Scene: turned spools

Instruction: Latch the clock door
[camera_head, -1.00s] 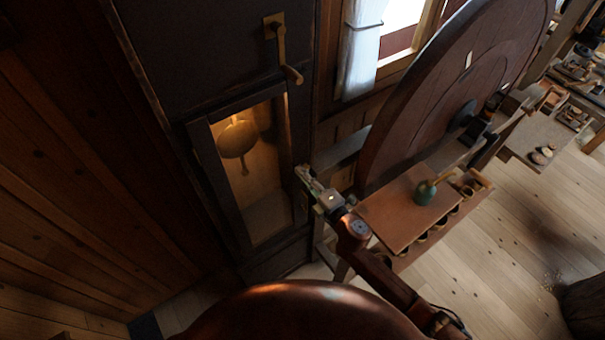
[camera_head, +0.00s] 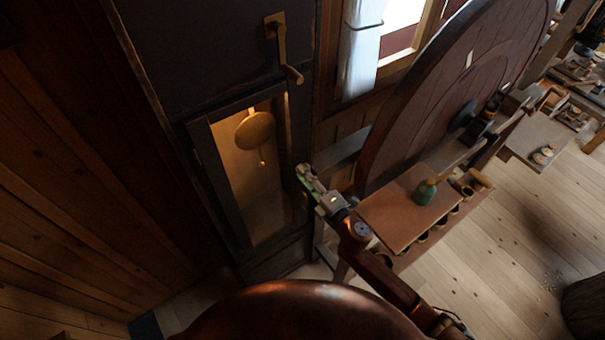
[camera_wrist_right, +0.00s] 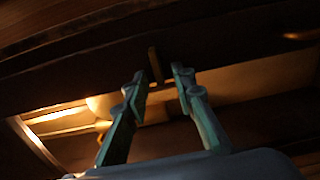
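The tall dark clock case (camera_head: 215,50) stands left of centre in the head view. Its framed door (camera_head: 222,195) shows a lit interior with a brass pendulum (camera_head: 256,131). The door looks in or near its frame; I cannot tell if it is fully shut. A brass lever (camera_head: 281,42) hangs above it. My right gripper (camera_head: 302,172) is beside the door's right edge. In the right wrist view the right gripper (camera_wrist_right: 160,78) is open, its fingers apart. A small upright brass piece (camera_wrist_right: 155,64) shows just beyond the gap between the fingertips. My left gripper is not in view.
A big wooden wheel (camera_head: 445,95) stands right of the clock. Open plank floor (camera_head: 500,260) lies at right.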

